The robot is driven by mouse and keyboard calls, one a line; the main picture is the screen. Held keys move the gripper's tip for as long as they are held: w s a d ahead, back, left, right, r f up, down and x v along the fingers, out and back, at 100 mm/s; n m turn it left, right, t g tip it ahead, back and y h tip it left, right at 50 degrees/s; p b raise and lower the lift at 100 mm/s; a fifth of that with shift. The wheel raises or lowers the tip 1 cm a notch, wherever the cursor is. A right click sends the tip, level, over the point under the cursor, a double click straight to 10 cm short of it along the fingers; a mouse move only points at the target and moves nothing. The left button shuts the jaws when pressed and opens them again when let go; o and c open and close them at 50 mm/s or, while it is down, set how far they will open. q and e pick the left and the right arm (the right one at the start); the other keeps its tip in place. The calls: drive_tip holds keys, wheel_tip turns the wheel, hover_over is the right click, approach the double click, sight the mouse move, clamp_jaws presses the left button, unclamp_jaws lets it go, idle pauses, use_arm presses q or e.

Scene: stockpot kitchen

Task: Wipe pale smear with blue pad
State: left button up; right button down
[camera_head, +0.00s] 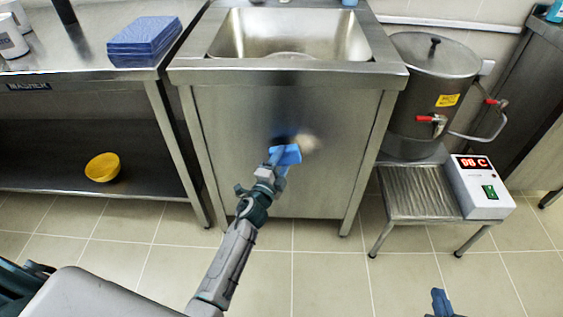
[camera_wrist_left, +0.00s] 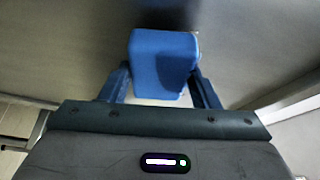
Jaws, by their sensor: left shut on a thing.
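The pale smear (camera_head: 307,143) is a soft whitish patch on the steel front panel below the sink. My left gripper (camera_head: 277,164) is shut on the blue pad (camera_head: 286,154), just below and left of the smear. In the left wrist view the blue pad (camera_wrist_left: 162,62) sits between the two blue fingers of my left gripper (camera_wrist_left: 162,85), in front of the grey panel. A dark reflection or shadow lies beyond the pad. I cannot tell whether the pad touches the panel. A blue tip of my right gripper (camera_head: 440,301) shows at the bottom right, mostly cut off.
A steel sink (camera_head: 290,35) tops the panel. A stack of blue cloths (camera_head: 145,36) lies on the left counter, with a yellow bowl (camera_head: 102,167) on the shelf below. A lidded stockpot (camera_head: 430,85) and a white control box (camera_head: 480,187) stand right. The tiled floor ahead is clear.

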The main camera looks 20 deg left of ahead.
use_arm(q)
drive_tip(key=shift+w+a, duration=0.25)
drive_tip(key=shift+w, duration=0.75)
idle(0.3)
